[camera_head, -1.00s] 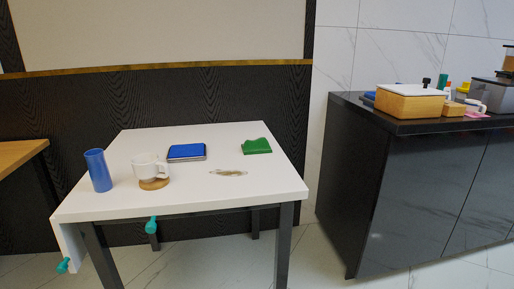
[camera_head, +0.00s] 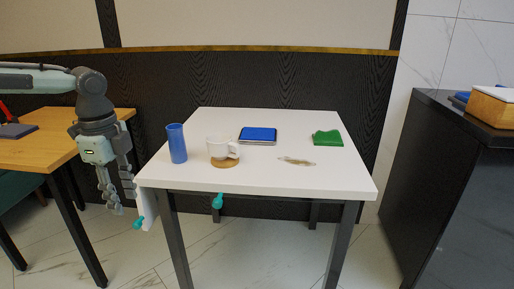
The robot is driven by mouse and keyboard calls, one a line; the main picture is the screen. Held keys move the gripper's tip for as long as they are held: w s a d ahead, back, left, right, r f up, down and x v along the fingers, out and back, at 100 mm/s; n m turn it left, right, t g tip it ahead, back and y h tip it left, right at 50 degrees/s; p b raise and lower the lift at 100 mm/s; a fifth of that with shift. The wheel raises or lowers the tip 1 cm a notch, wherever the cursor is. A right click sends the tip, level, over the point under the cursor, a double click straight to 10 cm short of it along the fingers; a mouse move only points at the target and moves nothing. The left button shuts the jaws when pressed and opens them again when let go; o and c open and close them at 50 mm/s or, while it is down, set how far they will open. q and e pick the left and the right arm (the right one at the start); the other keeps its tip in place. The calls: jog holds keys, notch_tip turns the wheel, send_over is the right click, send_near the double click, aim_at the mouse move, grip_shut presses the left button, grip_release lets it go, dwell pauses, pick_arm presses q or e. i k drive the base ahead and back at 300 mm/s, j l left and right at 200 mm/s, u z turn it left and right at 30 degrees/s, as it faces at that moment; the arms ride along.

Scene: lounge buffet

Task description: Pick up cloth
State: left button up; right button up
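A green cloth (camera_head: 327,138) lies folded at the right back of the white table (camera_head: 290,179). My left gripper (camera_head: 122,200) hangs fingers down at the left, beside the table's left edge and far from the cloth. Its two fingers are apart, with nothing seen between them. My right gripper is not in view.
On the table stand a blue cup (camera_head: 176,144), a white mug (camera_head: 219,148) on a round wooden coaster (camera_head: 225,163), and a blue-topped flat box (camera_head: 258,134). A brownish smear (camera_head: 297,161) lies before the cloth. A dark counter (camera_head: 440,170) stands right, a wooden table (camera_head: 50,140) left.

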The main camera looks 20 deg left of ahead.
aim_at(332, 137)
jog(key=i+l, duration=0.5)
jog(key=l, duration=0.25)
jog(key=i+l+u, duration=0.1)
jog(key=i+l, duration=0.4)
jog(key=l, duration=0.25)
jog(key=i+l, duration=0.25)
jog(key=l, duration=0.15)
jog(key=i+l, duration=0.15)
jog(key=i, duration=0.2)
jog(key=i+l, duration=0.15)
jog(key=i, duration=0.2)
